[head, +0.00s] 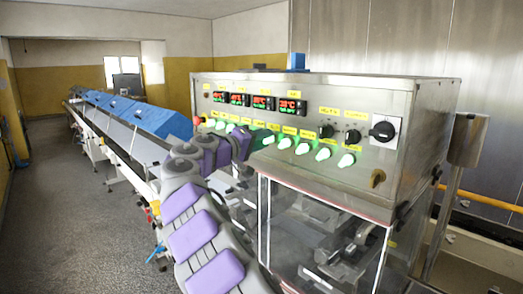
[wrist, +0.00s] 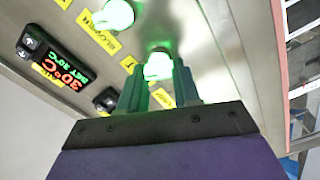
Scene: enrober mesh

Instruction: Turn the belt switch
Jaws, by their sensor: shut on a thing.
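The control panel (head: 300,105) is a metal box front with a row of lit green-white switch knobs. My gripper (wrist: 158,82) has its two teal fingers on either side of one glowing knob (wrist: 157,62) and is shut on it. In the head view my gripper (head: 257,137) reaches the left-middle part of the knob row, and my arm hides part of the row. A yellow label beside the gripped knob is partly covered by the fingers. I cannot read whether it names the belt.
Another lit knob (wrist: 116,14) sits close by, with a yellow label. Temperature displays (head: 263,102) line the panel's top. A black rotary switch (head: 382,131) is at the right. A clear-walled enclosure (head: 310,225) stands below. A long conveyor with blue covers (head: 165,119) runs back left.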

